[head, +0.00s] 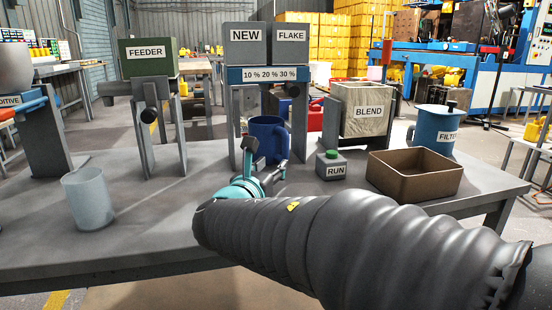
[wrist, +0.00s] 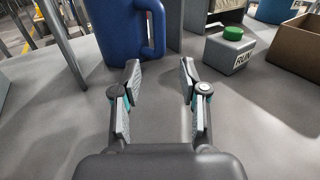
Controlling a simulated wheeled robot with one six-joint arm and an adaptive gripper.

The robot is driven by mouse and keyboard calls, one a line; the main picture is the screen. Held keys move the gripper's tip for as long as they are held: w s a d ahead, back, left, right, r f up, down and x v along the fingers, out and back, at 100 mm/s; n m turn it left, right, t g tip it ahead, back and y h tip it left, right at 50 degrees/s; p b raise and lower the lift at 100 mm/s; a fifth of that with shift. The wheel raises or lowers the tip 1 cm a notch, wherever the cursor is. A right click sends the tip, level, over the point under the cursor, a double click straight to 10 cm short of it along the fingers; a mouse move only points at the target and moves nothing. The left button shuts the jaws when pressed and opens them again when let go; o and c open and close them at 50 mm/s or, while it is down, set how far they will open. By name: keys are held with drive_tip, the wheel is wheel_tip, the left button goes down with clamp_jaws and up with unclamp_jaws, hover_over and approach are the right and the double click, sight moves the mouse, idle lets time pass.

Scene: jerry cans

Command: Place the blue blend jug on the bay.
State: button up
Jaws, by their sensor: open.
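The blue jug (head: 265,136) stands upright on the grey table, in front of and partly below the unit labelled NEW and FLAKE. In the wrist view the jug (wrist: 115,32) is at the top left, its handle on its right side and its top cut off. My gripper (head: 266,166) is just in front of the jug in the head view. In the wrist view my gripper (wrist: 159,76) is open and empty, its fingers short of the jug and roughly in line with the handle. No surface is marked as a bay, so I cannot tell which it is.
A grey RUN box (head: 331,166) with a green button stands right of the jug. Beyond it are a brown open tray (head: 415,176), a BLEND bin (head: 366,110) and a blue FILTER vessel (head: 436,130). A pale grey cup (head: 88,198) stands left. A FEEDER stand (head: 148,58) is behind. The table's left middle is clear.

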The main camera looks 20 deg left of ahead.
drive_tip(key=shift+s, duration=1.1)
